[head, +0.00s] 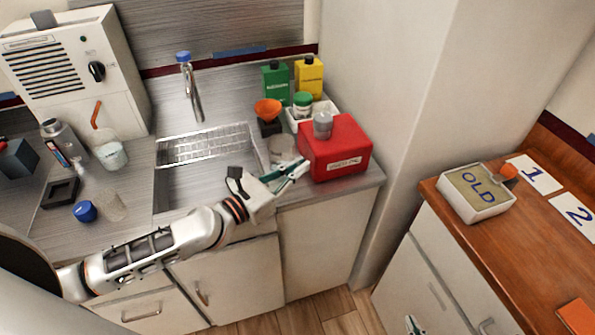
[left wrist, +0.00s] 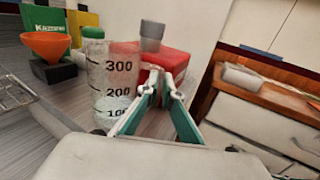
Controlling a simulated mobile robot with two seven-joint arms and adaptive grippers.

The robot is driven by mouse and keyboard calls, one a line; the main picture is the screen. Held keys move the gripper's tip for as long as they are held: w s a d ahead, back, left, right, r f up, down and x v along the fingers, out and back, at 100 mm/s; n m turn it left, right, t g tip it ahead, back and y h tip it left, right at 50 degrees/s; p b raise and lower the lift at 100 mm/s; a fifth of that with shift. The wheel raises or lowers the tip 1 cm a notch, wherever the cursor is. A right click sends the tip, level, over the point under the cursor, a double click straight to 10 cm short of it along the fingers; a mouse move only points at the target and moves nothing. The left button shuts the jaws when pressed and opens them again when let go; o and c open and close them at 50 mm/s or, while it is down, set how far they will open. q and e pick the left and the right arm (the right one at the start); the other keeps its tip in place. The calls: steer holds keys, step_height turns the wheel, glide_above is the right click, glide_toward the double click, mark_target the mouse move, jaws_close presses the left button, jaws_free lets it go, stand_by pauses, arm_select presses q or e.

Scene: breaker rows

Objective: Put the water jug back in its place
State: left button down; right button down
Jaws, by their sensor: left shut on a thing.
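The water jug (head: 283,148) is a clear measuring jug beside the right end of the sink, in front of the red box. In the left wrist view the jug (left wrist: 113,82) stands upright just left of the fingers, with black marks 100, 200 and 300. My left gripper (head: 297,170) reaches over the front right of the sink with its green-lined fingers shut on the jug, seemingly at its side or handle. The exact grip and the jug's base are hidden, so I cannot tell whether it touches the counter. Only a small part of my right gripper (head: 412,324) shows at the bottom edge.
The red box (head: 337,155) with a grey cap stands close to the left fingers. An orange funnel (head: 267,110), green bottle (head: 275,82) and yellow bottle (head: 309,77) stand behind. The sink (head: 200,188) lies left. A wooden counter (head: 525,235) with a labelled tray (head: 475,211) is right.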

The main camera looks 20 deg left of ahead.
arm_select(q)
steer(key=shift+f, duration=0.1)
steer(key=shift+f, duration=0.15)
steer(key=c, duration=2.2)
jaws_free()
steer(key=shift+c, duration=0.2)
